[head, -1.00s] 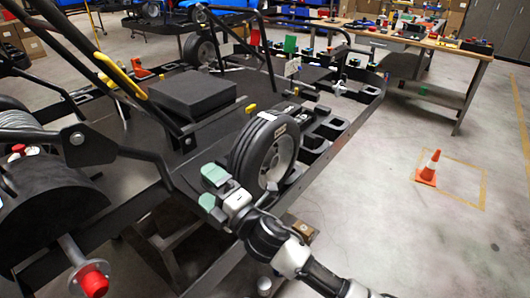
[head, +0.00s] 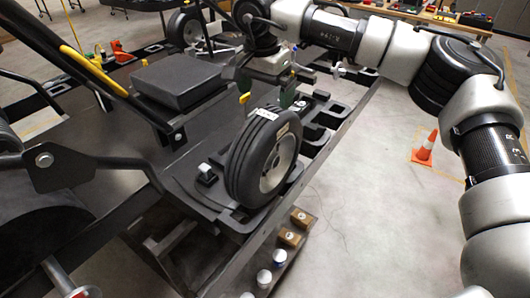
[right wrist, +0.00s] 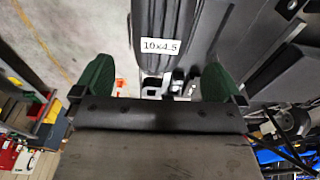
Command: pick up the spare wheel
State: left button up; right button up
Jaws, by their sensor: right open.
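The spare wheel (head: 263,158) is a black tyre on a grey rim. It stands upright in a slot of the black stand tray (head: 205,205). In the right wrist view its tread (right wrist: 178,55), with a white "10x4.5" label, lies ahead, beyond the fingertips. My right gripper (head: 286,90) is beyond the wheel's top in the head view, its arm reaching over from the right. Its two green fingers are wide apart in the right wrist view (right wrist: 158,82), with nothing held between them. My left gripper is not in view.
A black block (head: 180,80) and bars with yellow grips (head: 92,68) stand left of the wheel. Brown boxes (head: 292,237) and white-topped cans (head: 264,278) sit on a lower shelf. An orange cone (head: 424,148) stands on the open floor at right.

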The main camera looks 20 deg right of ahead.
aim_at(266, 116)
jog(key=f, duration=0.3)
jog(key=f+p, duration=0.1)
jog(key=f, duration=0.1)
jog(key=shift+w+d, duration=0.2)
jog(key=shift+d, duration=0.2)
jog(key=shift+f+p, duration=0.3)
jog(key=shift+p, duration=0.05)
notch_tip(266, 116, down, 4)
jog(key=shift+a+r+p, duration=0.15)
jog(key=shift+r+p, duration=0.05)
jog(key=shift+p, duration=0.65)
jog(key=shift+w+f, duration=0.15)
jog(key=shift+f, duration=0.45)
jog(key=c, duration=1.4)
jog(key=shift+w+r, duration=0.1)
jog(key=shift+r, duration=0.15)
jog(key=shift+c, duration=0.8)
